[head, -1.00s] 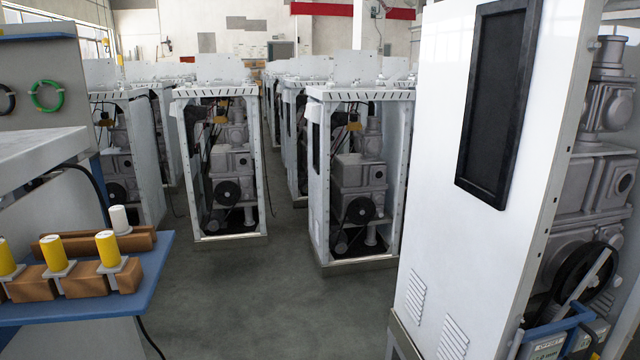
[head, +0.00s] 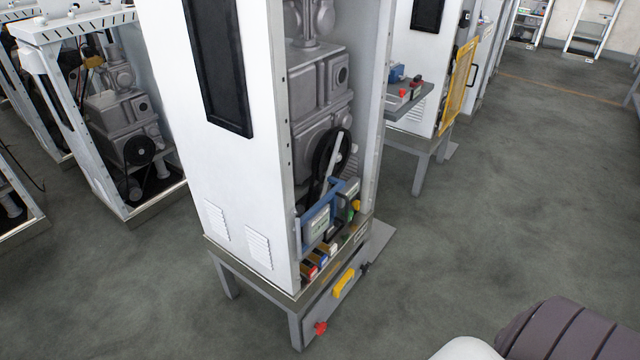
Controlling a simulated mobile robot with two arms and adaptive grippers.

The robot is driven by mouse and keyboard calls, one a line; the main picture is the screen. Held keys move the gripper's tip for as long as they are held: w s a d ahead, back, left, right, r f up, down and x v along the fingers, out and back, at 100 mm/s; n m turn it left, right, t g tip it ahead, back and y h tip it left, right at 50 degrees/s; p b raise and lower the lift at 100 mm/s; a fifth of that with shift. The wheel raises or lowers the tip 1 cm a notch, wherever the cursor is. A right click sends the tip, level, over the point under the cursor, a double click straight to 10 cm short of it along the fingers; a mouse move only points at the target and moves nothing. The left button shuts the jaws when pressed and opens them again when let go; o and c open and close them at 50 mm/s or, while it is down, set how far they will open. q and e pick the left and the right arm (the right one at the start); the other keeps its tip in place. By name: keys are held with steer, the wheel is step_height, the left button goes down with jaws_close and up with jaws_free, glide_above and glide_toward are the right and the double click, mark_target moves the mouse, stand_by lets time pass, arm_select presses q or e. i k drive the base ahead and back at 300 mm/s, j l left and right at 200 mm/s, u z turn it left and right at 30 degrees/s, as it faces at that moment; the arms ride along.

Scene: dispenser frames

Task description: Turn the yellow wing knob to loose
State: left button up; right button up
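A white dispenser frame (head: 228,205) stands in the middle of the head view, open on its right side. A yellow elongated piece (head: 344,281) sits on the grey front panel below its opening. It may be the wing knob, but it is too small to tell its shape or setting. A smaller yellow piece (head: 356,206) shows higher up, beside a blue-framed unit (head: 319,222) inside the opening. Neither gripper is in view, and nothing is seen touching the yellow pieces.
A red knob (head: 320,328) is low on the stand's front. Small coloured blocks line the ledge above. Another dispenser (head: 120,130) stands at left. A machine with a yellow guard frame (head: 458,85) stands behind at right. Grey floor (head: 500,210) is open on the right.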

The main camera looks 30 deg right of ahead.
mark_target(356, 203)
steer(key=z, duration=1.1)
